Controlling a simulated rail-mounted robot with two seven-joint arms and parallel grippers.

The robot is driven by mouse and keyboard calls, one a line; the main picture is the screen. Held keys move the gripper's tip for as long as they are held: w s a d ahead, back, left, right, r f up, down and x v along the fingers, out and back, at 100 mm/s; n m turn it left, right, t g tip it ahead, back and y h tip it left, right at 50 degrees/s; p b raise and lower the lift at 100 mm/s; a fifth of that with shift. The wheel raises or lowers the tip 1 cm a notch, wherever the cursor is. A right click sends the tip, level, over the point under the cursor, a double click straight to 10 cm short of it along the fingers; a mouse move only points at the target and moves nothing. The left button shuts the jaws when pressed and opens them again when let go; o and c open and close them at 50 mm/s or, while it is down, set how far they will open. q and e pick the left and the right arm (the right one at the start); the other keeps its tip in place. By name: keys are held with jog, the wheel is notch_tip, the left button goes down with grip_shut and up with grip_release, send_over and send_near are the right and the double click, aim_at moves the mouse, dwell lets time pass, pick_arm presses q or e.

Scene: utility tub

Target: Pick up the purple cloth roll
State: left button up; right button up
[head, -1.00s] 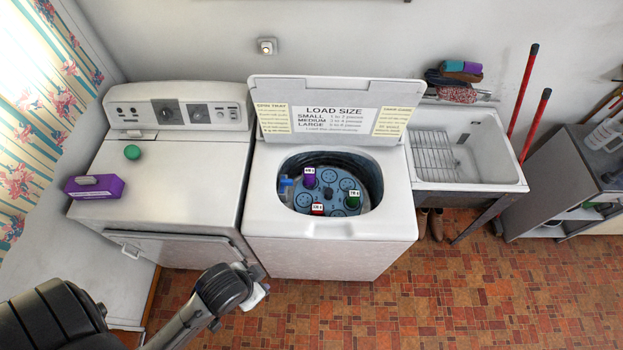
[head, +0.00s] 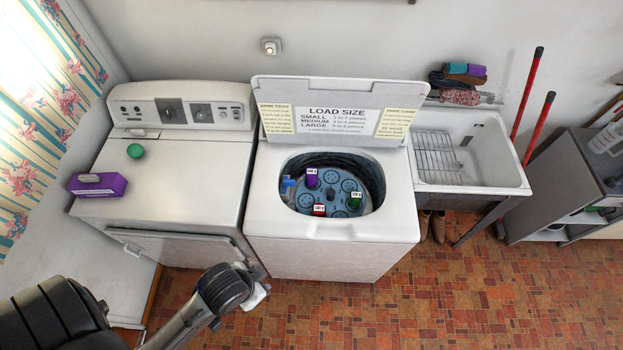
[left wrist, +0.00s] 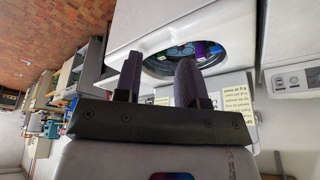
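A purple cloth roll (head: 312,179) with a white tag stands in a blue round tray (head: 333,188) inside the washer's open tub. A red roll (head: 319,210) and a green roll (head: 354,201), also tagged, stand in the same tray. My left gripper shows in the left wrist view (left wrist: 158,78), its two dark fingers apart with nothing between them. It is well away from the roll; the washer opening (left wrist: 156,68) lies beyond the fingers, partly hidden by them. In the head view my left arm is at the lower left and its fingers cannot be made out. My right gripper is not in view.
The washer's raised lid (head: 338,108) stands behind the tub, and the rim surrounds the rolls. A dryer (head: 180,185) on the left holds a purple box (head: 98,185) and a green ball (head: 136,151). A sink (head: 468,155) with folded cloths (head: 461,76) behind it is on the right.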

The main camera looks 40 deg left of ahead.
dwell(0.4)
pick_arm(q)
jog(key=o, duration=1.1)
jog(key=shift+c, duration=0.2)
